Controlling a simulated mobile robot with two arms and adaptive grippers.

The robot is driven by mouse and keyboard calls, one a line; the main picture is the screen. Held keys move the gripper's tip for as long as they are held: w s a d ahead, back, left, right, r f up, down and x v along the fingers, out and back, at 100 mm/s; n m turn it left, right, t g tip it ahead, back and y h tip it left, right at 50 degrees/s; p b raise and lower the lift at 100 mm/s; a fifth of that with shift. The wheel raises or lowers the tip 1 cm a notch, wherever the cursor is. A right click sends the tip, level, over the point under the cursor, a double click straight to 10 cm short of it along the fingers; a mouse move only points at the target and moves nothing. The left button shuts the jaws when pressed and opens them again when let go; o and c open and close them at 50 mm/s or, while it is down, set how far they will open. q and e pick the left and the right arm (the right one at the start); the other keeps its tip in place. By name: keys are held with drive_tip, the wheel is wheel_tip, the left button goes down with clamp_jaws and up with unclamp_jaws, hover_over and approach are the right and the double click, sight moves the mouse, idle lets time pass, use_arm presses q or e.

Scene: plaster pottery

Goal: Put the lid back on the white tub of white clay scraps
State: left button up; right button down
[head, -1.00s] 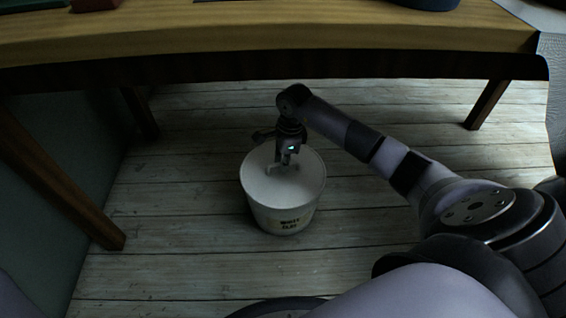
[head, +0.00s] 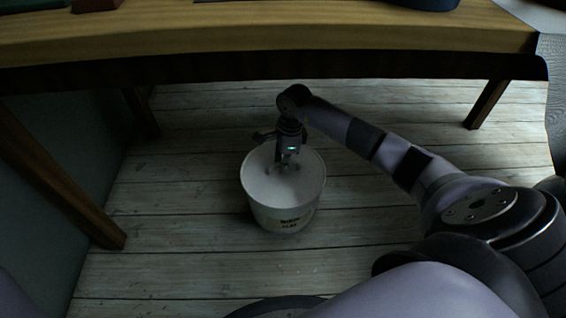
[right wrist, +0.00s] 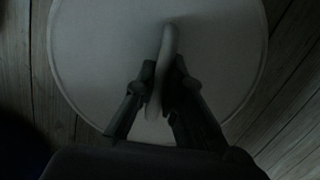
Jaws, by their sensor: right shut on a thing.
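The white tub (head: 265,212) stands upright on the floor, with dark lettering on its front. The round white lid (head: 302,186) lies level across the tub's mouth; I cannot tell whether it is fully seated. My right gripper (head: 287,166) points down over the lid, near its middle. In the right wrist view its two fingers (right wrist: 163,68) are shut on the lid's raised handle (right wrist: 169,38), one on each side, and the lid (right wrist: 92,65) fills most of the picture. The clay scraps are hidden. My left gripper is out of view.
A wooden table (head: 300,38) stands behind the tub, with its legs to the left (head: 58,180) and right (head: 487,104). The plank floor (head: 185,200) around the tub is clear. A wall (head: 60,135) runs along the left.

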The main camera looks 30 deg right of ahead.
drive_tip(key=c, duration=1.6)
unclamp_jaws()
drive_tip(key=shift+o, duration=0.2)
drive_tip(key=o, duration=0.5)
drive_tip(key=shift+c, duration=0.2)
